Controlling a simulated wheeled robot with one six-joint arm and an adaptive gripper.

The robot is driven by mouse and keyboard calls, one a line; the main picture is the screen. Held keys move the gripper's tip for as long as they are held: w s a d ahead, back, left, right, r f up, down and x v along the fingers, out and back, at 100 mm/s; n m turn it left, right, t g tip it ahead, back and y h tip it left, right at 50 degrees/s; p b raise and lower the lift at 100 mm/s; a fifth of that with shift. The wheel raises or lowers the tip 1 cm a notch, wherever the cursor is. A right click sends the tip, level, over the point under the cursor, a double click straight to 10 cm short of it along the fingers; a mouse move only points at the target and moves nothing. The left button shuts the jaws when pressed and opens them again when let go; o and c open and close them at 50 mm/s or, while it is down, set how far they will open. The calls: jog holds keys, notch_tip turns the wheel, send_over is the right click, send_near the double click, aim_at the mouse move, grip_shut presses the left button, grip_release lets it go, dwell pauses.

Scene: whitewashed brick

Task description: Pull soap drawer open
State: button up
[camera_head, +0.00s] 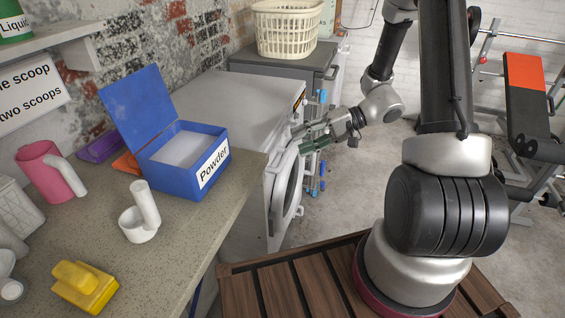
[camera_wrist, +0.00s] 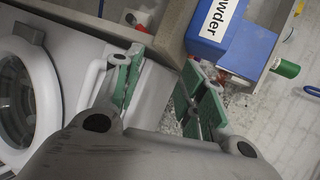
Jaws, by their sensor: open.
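The washing machine (camera_head: 240,105) stands past the counter, and its round door (camera_head: 287,195) faces right. In the wrist view the door (camera_wrist: 28,85) is at the left. A pale panel (camera_wrist: 152,92), which looks like the soap drawer front, lies between my green-padded fingers. A white curved piece (camera_wrist: 92,78) is beside the left finger. My gripper (camera_head: 308,140) is at the upper front of the machine; it also shows in the wrist view (camera_wrist: 165,92). Its fingers are apart. I cannot tell whether they touch the drawer, and its handle is not clear.
A speckled counter (camera_head: 190,225) runs along the left, with a blue powder box (camera_head: 188,158), a white scoop (camera_head: 140,222) and a pink jug (camera_head: 48,172).

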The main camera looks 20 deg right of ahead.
aim_at(283, 162)
jog(key=w+d+f+m+t, duration=0.2)
jog(key=w+f+t, duration=0.15)
jog(key=f, duration=0.35)
jog(key=w+d+f+m+t, duration=0.1)
jog(key=w+f+m+t, duration=0.2)
jog(key=f, duration=0.4)
jog(key=shift+n, duration=0.3)
jog(key=x, duration=0.8)
jog(key=shift+w+d+f, duration=0.2)
jog(key=shift+w+d, duration=0.05)
jog(key=shift+c, duration=0.2)
grip_shut()
